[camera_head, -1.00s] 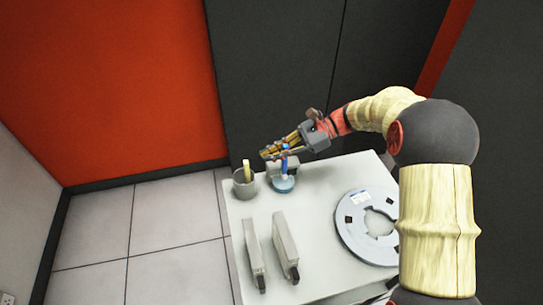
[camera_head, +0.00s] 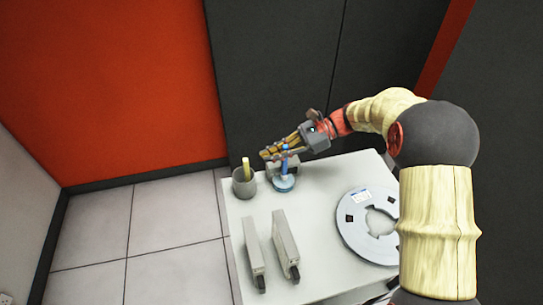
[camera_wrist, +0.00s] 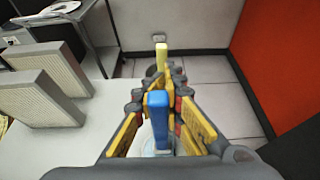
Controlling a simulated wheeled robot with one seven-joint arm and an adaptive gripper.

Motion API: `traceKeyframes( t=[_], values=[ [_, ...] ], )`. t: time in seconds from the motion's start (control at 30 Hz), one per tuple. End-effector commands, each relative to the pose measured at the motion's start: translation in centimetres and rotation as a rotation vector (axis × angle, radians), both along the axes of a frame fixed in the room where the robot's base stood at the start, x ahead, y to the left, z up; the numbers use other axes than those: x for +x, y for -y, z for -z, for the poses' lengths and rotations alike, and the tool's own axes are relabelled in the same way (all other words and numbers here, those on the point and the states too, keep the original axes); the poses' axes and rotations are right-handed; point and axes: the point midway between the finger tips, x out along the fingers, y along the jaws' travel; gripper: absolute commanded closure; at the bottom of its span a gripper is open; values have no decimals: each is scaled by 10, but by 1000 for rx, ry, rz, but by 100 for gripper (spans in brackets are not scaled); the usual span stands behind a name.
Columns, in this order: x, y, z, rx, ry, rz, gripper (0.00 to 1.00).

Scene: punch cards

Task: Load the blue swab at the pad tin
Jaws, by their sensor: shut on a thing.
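The blue swab (camera_head: 285,158) is upright between the fingers of my gripper (camera_head: 276,151), which is shut on it. Its blue top also shows in the wrist view (camera_wrist: 158,104), between the yellow fingers. The pad tin (camera_head: 284,184), a low round blue tin, lies on the table right under the swab. In the wrist view the tin is mostly hidden behind the swab and fingers. I cannot tell whether the swab's lower end touches the tin's pad.
A grey cup (camera_head: 244,184) with a yellow swab (camera_head: 246,167) stands left of the tin. A grey block (camera_head: 290,166) is behind the tin. Two upright grey cases (camera_head: 254,255) stand nearer, and a tape reel (camera_head: 370,226) lies on the right of the white table (camera_head: 325,190).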

Motion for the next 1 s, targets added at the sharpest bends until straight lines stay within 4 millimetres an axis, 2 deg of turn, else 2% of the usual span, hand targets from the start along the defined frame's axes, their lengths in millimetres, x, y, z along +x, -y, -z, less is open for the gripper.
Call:
traceKeyframes(
  t=[1.0],
  values=[
    [0,0,9,0,-1,0,100]
  ],
)
